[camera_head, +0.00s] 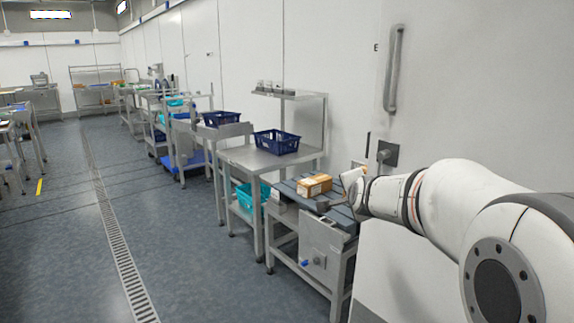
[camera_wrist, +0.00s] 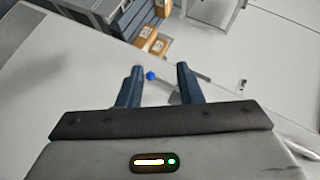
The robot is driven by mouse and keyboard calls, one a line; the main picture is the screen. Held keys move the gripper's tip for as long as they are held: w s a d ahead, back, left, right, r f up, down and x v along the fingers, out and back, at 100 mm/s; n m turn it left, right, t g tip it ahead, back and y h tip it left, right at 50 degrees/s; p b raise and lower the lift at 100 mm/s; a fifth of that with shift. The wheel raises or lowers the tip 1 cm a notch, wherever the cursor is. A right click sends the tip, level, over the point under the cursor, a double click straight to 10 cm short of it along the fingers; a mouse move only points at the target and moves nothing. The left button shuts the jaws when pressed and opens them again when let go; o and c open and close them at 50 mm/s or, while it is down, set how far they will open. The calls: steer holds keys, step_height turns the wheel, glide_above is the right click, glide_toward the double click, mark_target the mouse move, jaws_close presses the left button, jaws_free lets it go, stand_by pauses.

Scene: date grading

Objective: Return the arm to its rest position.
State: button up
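My arm (camera_head: 420,197) reaches in from the right of the head view, towards a grey slatted bench (camera_head: 338,218). My gripper (camera_wrist: 160,70) is at the lower middle of the wrist view. Its two dark blue fingers stand apart, with nothing held between them. A blue knob (camera_wrist: 151,76) shows beyond the gap between the fingers. In the head view the gripper's end is small and partly hidden by the wrist, near the bench's right side.
Cardboard boxes (camera_head: 314,185) sit on the slatted bench; they also show in the wrist view (camera_wrist: 148,38). A steel table (camera_head: 240,158) bears a dark blue crate (camera_head: 277,142). A white wall panel with a handle (camera_head: 393,70) stands behind my arm.

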steer(key=s+a+n+g+p, duration=0.1)
steer(key=s+n+g+p, duration=0.9)
steer(key=s, duration=2.4)
steer(key=n+p, duration=0.1)
steer(key=n, duration=0.3)
steer(key=shift+s+g+p, duration=0.2)
steer(key=shift+g+p, duration=0.1)
steer(key=shift+p, duration=0.1)
